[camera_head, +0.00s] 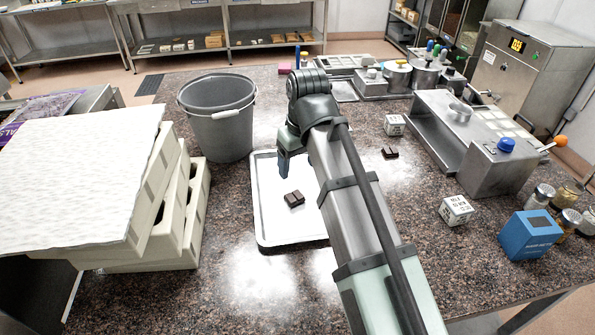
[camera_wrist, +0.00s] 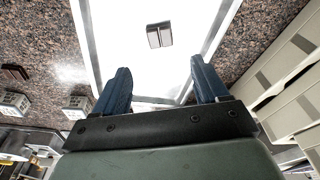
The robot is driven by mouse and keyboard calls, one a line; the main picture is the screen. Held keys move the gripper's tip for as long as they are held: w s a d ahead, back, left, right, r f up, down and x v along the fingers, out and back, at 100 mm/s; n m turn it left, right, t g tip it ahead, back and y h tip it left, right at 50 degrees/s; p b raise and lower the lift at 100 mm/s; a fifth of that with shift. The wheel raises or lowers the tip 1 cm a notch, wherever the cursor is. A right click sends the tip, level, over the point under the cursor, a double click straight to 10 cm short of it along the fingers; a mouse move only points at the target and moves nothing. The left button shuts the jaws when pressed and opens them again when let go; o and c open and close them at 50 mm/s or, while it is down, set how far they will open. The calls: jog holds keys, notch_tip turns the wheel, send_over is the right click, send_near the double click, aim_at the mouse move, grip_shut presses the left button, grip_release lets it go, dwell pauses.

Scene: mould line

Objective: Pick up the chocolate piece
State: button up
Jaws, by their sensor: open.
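A small dark brown chocolate piece (camera_head: 294,199) lies on the white tray (camera_head: 272,232) in the middle of the counter. It also shows in the wrist view (camera_wrist: 159,36), ahead of the fingers and roughly midway between them. My gripper (camera_head: 284,172) is above the tray, a little beyond the chocolate piece in the head view. In the wrist view its two blue fingers (camera_wrist: 160,88) are spread apart with nothing between them. My arm hides the right part of the tray in the head view.
A second dark chocolate piece (camera_head: 390,152) lies on the granite counter, right of my arm. A grey bucket (camera_head: 219,128) and stacked cream crates (camera_head: 172,205) stand left of the tray. White printed cubes (camera_head: 456,210), a blue box (camera_head: 530,236) and a steel machine (camera_head: 490,160) stand at the right.

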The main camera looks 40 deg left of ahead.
jog(key=shift+d+r, duration=0.1)
jog(key=shift+r, duration=0.35)
jog(key=shift+o, duration=0.5)
